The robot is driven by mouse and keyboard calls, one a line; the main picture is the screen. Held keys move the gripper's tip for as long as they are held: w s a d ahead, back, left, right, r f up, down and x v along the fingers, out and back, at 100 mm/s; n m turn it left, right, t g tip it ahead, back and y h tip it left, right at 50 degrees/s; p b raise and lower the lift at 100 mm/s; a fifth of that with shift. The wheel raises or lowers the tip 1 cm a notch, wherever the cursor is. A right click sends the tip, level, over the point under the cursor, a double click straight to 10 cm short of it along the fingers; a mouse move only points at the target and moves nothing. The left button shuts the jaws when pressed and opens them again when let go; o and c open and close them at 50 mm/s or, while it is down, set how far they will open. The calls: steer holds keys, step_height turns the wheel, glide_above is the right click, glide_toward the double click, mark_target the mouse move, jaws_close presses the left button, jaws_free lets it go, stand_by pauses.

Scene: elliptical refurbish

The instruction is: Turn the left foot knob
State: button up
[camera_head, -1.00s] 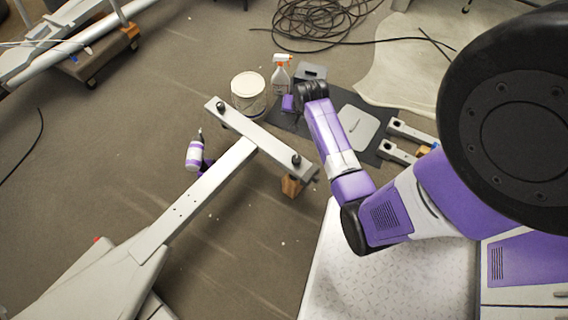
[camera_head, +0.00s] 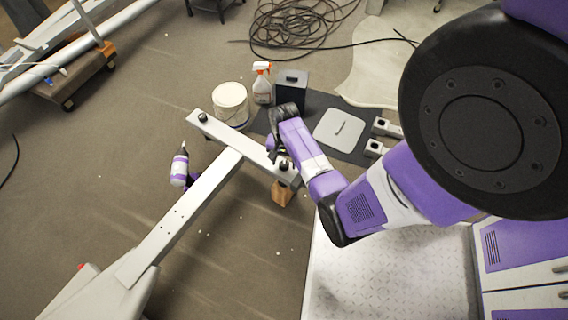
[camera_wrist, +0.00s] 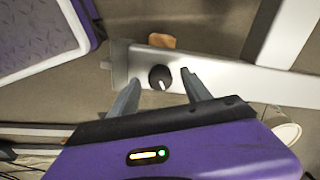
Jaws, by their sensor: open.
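A grey foot bar (camera_head: 240,143) crosses the end of the elliptical's long beam. It carries a dark round knob (camera_head: 203,117) near its left end in the head view and another dark knob (camera_head: 284,165) near its right end. My gripper (camera_head: 274,156) is at the right-end knob; its fingers are partly hidden in the head view. In the wrist view, my gripper (camera_wrist: 160,84) is open, with one finger on each side of the black knob (camera_wrist: 160,77), which has a white mark. No clear contact with the knob shows.
A wooden block (camera_head: 282,193) is under the bar's right end. A white bucket (camera_head: 230,104), a spray bottle (camera_head: 262,84) and a dark mat (camera_head: 325,103) lie beyond the bar. A purple-and-white drill (camera_head: 180,168) is on the floor left of the beam.

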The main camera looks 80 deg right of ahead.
steer(key=shift+f, duration=0.25)
jaws_close()
steer(key=shift+r+n+p, duration=0.1)
steer(key=shift+n+p, duration=0.2)
